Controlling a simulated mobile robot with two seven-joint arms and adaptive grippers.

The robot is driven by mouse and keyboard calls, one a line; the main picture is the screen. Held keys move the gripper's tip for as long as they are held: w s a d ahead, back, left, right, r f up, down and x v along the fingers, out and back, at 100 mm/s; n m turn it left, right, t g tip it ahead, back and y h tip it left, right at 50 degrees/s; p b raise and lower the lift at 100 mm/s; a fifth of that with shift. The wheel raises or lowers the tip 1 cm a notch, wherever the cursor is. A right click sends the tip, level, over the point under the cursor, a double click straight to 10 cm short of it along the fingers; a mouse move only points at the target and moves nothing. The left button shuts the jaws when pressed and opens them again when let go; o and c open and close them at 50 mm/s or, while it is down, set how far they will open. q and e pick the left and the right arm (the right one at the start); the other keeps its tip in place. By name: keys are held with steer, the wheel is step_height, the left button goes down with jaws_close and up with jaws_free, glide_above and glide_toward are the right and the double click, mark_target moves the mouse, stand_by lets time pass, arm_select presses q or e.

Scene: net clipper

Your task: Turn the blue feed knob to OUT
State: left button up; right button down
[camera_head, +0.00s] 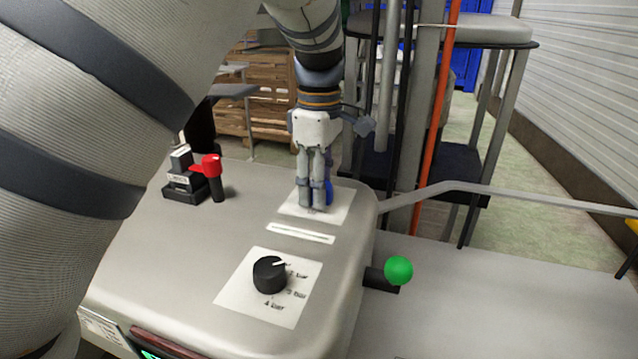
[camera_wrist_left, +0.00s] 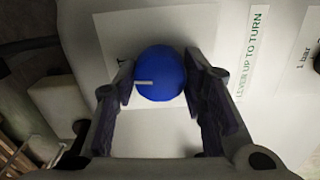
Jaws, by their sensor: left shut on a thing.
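The blue feed knob (camera_wrist_left: 162,75) sits on a white label plate (camera_wrist_left: 110,40) on top of the machine. In the head view only a blue edge of the knob (camera_head: 328,190) shows behind the fingers of my left gripper (camera_head: 316,205). In the left wrist view my left gripper (camera_wrist_left: 162,95) has one finger on each side of the knob and is shut on it. A white pointer line on the knob points left in that view. The plate's lettering is mostly hidden. My right gripper is not in view.
A black pressure knob (camera_head: 268,274) stands nearer on the machine top (camera_head: 200,262). A red-knobbed lever (camera_head: 212,168) is at the left, and a green ball lever (camera_head: 398,270) sticks out at the right side. A grey rail (camera_head: 500,190) runs behind.

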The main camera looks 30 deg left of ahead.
arm_select(q)
steer(key=shift+n, duration=0.6)
steer(key=o, duration=1.2)
steer(key=shift+c, duration=0.2)
step_height(320, 180, up, 12)
